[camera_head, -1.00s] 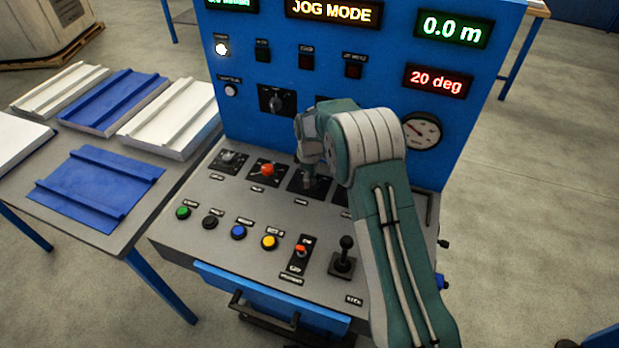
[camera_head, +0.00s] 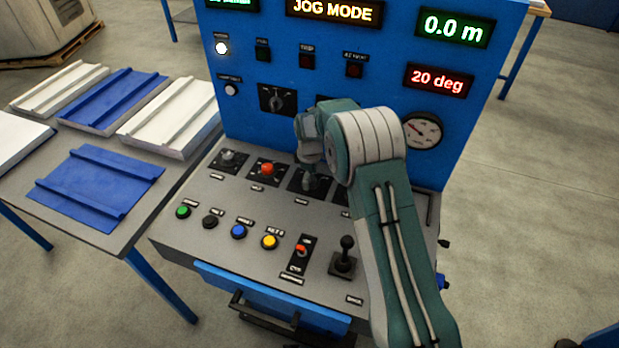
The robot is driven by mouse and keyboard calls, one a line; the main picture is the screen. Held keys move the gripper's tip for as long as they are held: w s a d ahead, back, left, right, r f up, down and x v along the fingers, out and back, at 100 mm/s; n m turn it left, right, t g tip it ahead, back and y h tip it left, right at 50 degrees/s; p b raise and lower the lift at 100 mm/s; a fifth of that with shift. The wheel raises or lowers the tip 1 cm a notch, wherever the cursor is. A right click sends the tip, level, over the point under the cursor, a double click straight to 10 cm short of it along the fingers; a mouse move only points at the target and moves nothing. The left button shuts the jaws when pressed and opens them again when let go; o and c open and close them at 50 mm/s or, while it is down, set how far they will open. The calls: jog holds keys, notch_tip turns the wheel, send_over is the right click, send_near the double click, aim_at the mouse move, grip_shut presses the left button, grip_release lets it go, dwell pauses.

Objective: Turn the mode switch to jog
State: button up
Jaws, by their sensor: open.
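The blue control panel (camera_head: 370,32) stands behind a grey sloped console. Its top display (camera_head: 335,10) reads "JOG MODE". On the console, a dark switch plate (camera_head: 296,181) lies under my gripper (camera_head: 309,184), which points down at it. My wrist and arm hide most of that plate and its knob, so I cannot tell if the gripper touches the knob or which way it points. The label below the plate is too small to read. The fingers are small and partly hidden; the gripper is open.
Left of the plate are a red knob (camera_head: 267,169) and a grey knob (camera_head: 228,156). In front are coloured buttons (camera_head: 239,231), a red toggle (camera_head: 301,249) and a black joystick (camera_head: 346,255). A table with blue and white panels (camera_head: 95,187) stands at left.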

notch_tip(320, 180, up, 12)
dwell(0.6)
jog(key=shift+f, duration=0.1)
